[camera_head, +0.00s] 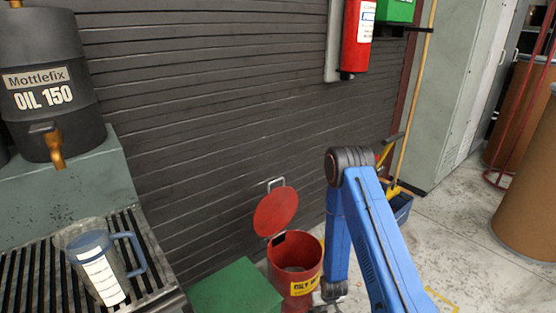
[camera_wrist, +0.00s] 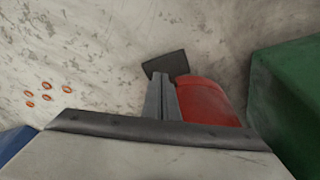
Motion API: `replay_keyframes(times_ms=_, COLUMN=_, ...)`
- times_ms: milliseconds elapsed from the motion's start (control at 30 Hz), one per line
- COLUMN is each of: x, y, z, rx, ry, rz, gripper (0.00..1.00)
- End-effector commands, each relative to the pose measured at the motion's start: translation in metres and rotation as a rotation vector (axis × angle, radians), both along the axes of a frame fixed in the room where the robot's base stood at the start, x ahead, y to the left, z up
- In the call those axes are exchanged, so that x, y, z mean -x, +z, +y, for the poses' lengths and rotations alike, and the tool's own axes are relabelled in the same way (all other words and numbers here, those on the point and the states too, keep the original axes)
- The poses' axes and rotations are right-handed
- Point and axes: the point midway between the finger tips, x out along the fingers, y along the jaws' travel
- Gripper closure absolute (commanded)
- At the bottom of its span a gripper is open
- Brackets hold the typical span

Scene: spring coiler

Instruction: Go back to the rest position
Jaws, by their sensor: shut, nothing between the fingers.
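My blue arm reaches down in front of the dark slatted wall in the head view. Its wrist is at the bottom edge there, and the fingers do not show clearly. In the wrist view my gripper (camera_wrist: 162,98) is shut and empty, with its fingers together above the floor (camera_wrist: 100,40). The red waste can (camera_head: 296,262) stands beside my wrist with its round lid (camera_head: 276,212) raised. Its red side also shows in the wrist view (camera_wrist: 207,101), just right of the fingers, with a dark flat piece (camera_wrist: 166,65) beyond them.
A green box (camera_head: 236,291) stands left of the can. A clear measuring jug (camera_head: 100,263) sits on a slatted rack below an oil drum (camera_head: 45,75). Several small orange rings (camera_wrist: 46,86) lie on the floor.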

Motion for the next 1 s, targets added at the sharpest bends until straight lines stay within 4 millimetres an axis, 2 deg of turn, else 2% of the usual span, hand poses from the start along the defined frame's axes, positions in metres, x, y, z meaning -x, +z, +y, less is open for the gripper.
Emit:
replay_keyframes(times_ms=167, x=-0.017, y=0.047, z=-0.001, rx=-0.002, ry=-0.005, rz=-0.015, gripper=1.00)
replay_keyframes(times_ms=300, x=-0.029, y=0.092, z=-0.003, rx=-0.003, ry=-0.010, rz=-0.024, gripper=1.00)
replay_keyframes(times_ms=500, x=-0.037, y=0.157, z=-0.007, rx=-0.004, ry=-0.017, rz=-0.034, gripper=1.00)
replay_keyframes(times_ms=767, x=-0.036, y=0.239, z=-0.012, rx=-0.005, ry=-0.026, rz=-0.050, gripper=1.00)
replay_keyframes(times_ms=1000, x=-0.025, y=0.312, z=-0.018, rx=-0.006, ry=-0.034, rz=-0.063, gripper=1.00)
